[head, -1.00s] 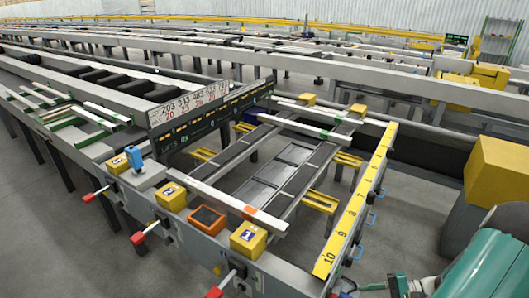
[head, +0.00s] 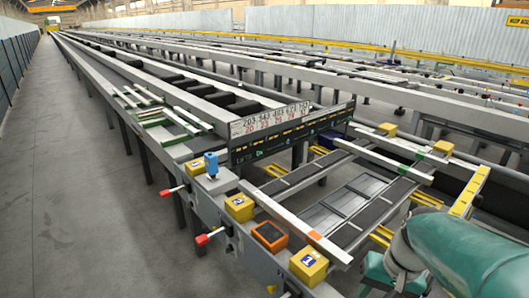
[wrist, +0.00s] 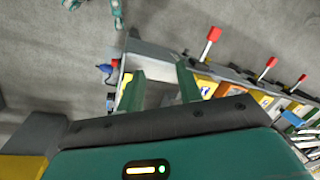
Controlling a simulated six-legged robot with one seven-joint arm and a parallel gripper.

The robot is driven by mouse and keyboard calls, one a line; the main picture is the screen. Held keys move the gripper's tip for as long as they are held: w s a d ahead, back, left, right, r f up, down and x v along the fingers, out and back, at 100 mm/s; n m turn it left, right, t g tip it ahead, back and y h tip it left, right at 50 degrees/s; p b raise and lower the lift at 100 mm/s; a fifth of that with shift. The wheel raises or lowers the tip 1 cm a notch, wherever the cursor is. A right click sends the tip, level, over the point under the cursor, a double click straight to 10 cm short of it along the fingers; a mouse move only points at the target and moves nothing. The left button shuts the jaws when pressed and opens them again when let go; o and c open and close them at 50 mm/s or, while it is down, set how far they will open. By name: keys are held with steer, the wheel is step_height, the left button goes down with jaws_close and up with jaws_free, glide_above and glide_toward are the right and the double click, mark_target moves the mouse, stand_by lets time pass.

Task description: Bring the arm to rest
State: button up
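My gripper (wrist: 160,72) shows in the wrist view as two green fingers standing apart. Nothing is held between them; part of the runout table shows in the gap, and I cannot tell how far below it lies. In the head view, my teal arm fills the lower right corner, over the near right end of the runout table (head: 222,210). The gripper itself cannot be made out there.
Red-handled levers (head: 210,236) stick out from the table's near side. Yellow blocks (head: 308,265), an orange-framed box (head: 269,236) and a long white bar (head: 295,223) are on the near end. Open grey floor (head: 70,200) lies to the left.

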steer(key=s+a+r+n+t+h, duration=0.2)
steer(key=s+a+r+n+t, duration=0.2)
steer(key=a+r, duration=0.4)
steer(key=shift+a+r+t, duration=0.15)
steer(key=shift+t, duration=0.25)
